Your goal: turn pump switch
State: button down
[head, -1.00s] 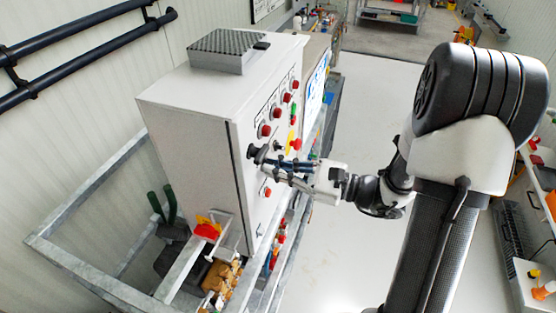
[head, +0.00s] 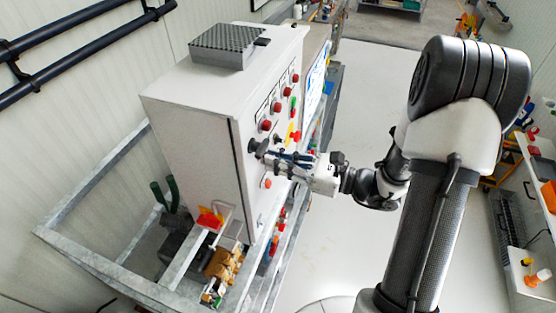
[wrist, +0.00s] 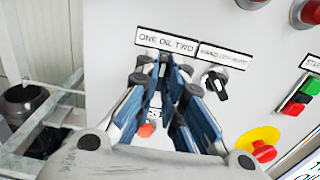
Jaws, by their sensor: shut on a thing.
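The grey control cabinet (head: 190,130) stands at the centre of the head view, with switches on its right-hand face. My gripper (head: 266,155) is at the lower near part of that face, its fingers shut on a black rotary switch (head: 254,146).
A yellow and red emergency stop (wrist: 258,146) and a green and red button block (wrist: 299,95) lie right of the fingers. Red lamps (head: 266,125) line the panel above. A metal frame (head: 110,270) surrounds the cabinet base. The floor (head: 370,100) to the right is clear.

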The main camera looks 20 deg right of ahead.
jog(key=c, duration=1.7)
grip_release()
jog(key=shift+d, duration=0.1)
jog(key=v, duration=1.2)
